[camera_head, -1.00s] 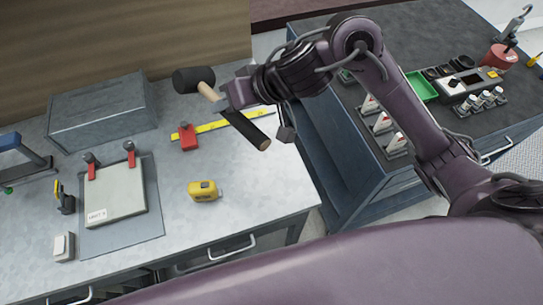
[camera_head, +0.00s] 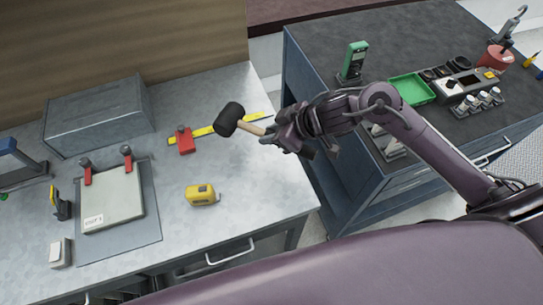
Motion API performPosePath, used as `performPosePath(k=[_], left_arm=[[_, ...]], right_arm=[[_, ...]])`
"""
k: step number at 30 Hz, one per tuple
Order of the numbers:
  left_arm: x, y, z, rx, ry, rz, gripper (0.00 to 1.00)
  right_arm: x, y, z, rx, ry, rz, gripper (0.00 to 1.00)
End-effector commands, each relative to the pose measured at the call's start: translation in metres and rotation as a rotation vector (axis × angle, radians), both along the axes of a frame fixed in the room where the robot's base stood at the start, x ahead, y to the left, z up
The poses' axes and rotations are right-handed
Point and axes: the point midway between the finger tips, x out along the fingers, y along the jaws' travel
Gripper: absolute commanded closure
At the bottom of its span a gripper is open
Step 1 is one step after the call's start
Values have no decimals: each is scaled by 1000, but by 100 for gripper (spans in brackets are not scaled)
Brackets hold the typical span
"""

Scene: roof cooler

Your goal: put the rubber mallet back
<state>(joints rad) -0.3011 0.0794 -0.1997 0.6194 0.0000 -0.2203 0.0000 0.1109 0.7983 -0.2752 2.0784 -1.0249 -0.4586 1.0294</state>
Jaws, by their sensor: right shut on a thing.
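The rubber mallet has a black head (camera_head: 229,119) and a light wooden handle (camera_head: 254,129). My right gripper (camera_head: 273,136) is shut on the mallet's handle. The mallet is over the right part of the light metal workbench (camera_head: 245,190), with its head to the left and the handle running right into my gripper. The far end of the handle is hidden by the gripper. My left gripper is not in view.
A grey metal box (camera_head: 97,117) stands at the back left. To the right, a dark cabinet (camera_head: 420,35) holds a green tray (camera_head: 411,89) and several small items.

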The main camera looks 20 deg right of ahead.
Motion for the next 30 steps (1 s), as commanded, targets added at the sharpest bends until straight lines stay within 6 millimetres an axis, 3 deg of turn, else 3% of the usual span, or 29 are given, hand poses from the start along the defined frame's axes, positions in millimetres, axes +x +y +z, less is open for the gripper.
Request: performPosePath(k=[1, 6, 13, 18, 28, 29, 30], left_arm=[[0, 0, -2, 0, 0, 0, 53], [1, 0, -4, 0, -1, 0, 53], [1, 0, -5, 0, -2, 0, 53], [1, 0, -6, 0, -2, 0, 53], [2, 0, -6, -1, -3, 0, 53], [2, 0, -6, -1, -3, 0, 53], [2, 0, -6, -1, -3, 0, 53]], right_arm=[[-1, 0, -14, 4, 4, -3, 100], [0, 0, -46, 3, 1, -3, 100], [1, 0, -65, 3, -2, -2, 100], [1, 1, -90, 4, -1, -2, 100], [1, 0, -101, 2, -4, 0, 100], [0, 0, -103, -1, 1, 0, 73], [0, 0, -103, -1, 1, 0, 68]])
